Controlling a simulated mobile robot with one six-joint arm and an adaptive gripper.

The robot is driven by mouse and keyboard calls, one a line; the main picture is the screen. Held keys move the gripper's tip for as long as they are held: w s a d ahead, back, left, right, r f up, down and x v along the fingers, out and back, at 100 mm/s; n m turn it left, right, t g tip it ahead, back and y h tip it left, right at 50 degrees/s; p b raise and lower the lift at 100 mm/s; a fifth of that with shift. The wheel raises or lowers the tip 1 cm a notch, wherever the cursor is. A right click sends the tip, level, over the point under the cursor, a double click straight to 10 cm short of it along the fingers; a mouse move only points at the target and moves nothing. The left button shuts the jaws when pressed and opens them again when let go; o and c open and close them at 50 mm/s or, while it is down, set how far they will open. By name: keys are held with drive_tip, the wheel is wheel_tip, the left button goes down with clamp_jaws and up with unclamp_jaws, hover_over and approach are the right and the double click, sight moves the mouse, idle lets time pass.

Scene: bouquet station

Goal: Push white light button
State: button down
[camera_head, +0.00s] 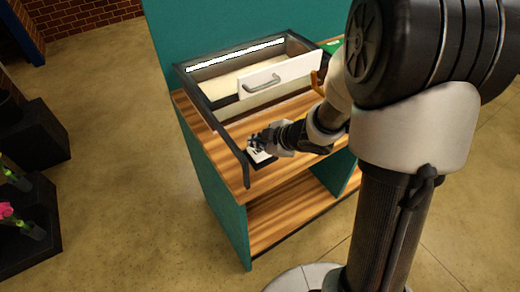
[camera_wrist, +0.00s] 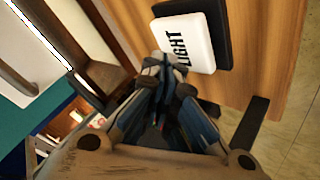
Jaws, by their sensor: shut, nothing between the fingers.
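The white light button (camera_wrist: 184,42), marked "LIGHT" in black, sits on a black base (camera_wrist: 222,20) on the wooden counter top. In the head view the white button (camera_head: 259,154) shows near the counter's front left corner, partly hidden by my gripper (camera_head: 256,143). In the wrist view my gripper (camera_wrist: 162,62) is shut and empty. Its fingertips are at the lower left edge of the button, overlapping it in the picture. I cannot tell whether they touch it or press it.
The wooden counter (camera_head: 193,112) has a dark raised frame (camera_head: 228,148) along its left side. A white-fronted drawer (camera_head: 285,76) with a metal handle stands behind the button, with a bright light strip (camera_head: 235,54) at the back. Dark flower stands (camera_head: 35,135) are at far left.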

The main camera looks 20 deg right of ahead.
sight(258, 152)
wheel_tip(258, 152, up, 6)
drive_tip(key=p, duration=0.6)
idle(0.4)
